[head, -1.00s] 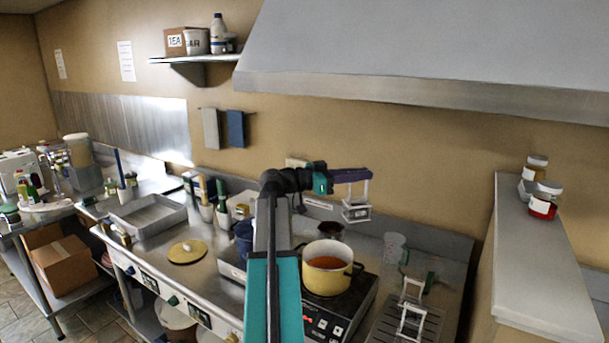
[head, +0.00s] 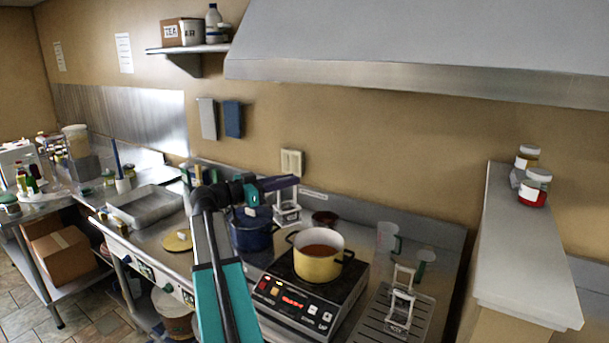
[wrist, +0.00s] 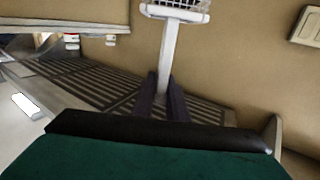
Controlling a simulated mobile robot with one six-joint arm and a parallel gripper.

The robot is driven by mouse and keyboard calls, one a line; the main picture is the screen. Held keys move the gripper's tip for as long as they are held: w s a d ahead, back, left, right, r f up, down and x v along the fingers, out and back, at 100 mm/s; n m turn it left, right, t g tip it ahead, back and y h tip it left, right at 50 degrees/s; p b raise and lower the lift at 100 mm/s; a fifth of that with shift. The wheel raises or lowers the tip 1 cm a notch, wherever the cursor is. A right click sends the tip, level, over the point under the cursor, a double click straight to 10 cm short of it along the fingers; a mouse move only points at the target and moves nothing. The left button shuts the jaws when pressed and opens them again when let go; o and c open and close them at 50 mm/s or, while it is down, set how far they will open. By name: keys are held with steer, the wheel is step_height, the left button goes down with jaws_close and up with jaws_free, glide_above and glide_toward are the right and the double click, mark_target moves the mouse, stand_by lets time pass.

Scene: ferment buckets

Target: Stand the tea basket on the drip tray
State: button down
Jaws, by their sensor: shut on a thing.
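The tea basket (head: 287,214) hangs below my gripper (head: 293,182). It is a small pale frame with a handle, near the wall behind the yellow pot. In the wrist view its white handle (wrist: 169,50) sits between the dark fingers (wrist: 161,103), with the mesh body (wrist: 182,5) cut off at the top edge. My gripper is shut on this handle. The slotted metal drip tray (head: 373,322) lies right of the hob, apart from the basket. Two pale framed objects (head: 402,276) (head: 401,308) stand at the tray, resembling the held basket.
A yellow pot (head: 317,266) of reddish liquid stands on the black hob (head: 300,300). A blue pot (head: 250,236) is left of it, and a dark red bowl (head: 324,219) behind. A clear jug (head: 387,237) stands behind the tray. A raised ledge (head: 520,250) bounds the right; the hood (head: 420,70) overhangs.

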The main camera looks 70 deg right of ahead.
steer(key=w+a+f+n+t+h+b, duration=0.1)
steer(key=w+a+f+n+t, duration=0.15)
steer(key=w+a+f, duration=0.55)
steer(key=w+a+f+n+t+h+b, duration=0.1)
steer(key=w+a+f+n+t+h, duration=0.2)
steer(key=w+a, duration=0.95)
steer(key=w+a+f+n+t+b, duration=0.2)
steer(key=w+a+f+t, duration=0.35)
steer(key=w+a, duration=0.4)
steer(key=w+a+f+n+t+y+b, duration=0.1)
steer(key=a+f, duration=0.4)
steer(key=a, duration=0.7)
steer(key=w+a+f+n+t+y+b, duration=0.1)
steer(key=a+f+n+t, duration=0.3)
steer(key=a, duration=0.8)
steer(key=w+a+f+n+t+y+b, duration=0.1)
steer(key=a+f+t, duration=0.5)
steer(key=a, duration=0.6)
steer(key=shift+w+a+f+n+y, duration=0.2)
steer(key=shift+w+f+n+y, duration=0.35)
steer(key=shift+f+n, duration=0.4)
steer(key=shift+d, duration=0.15)
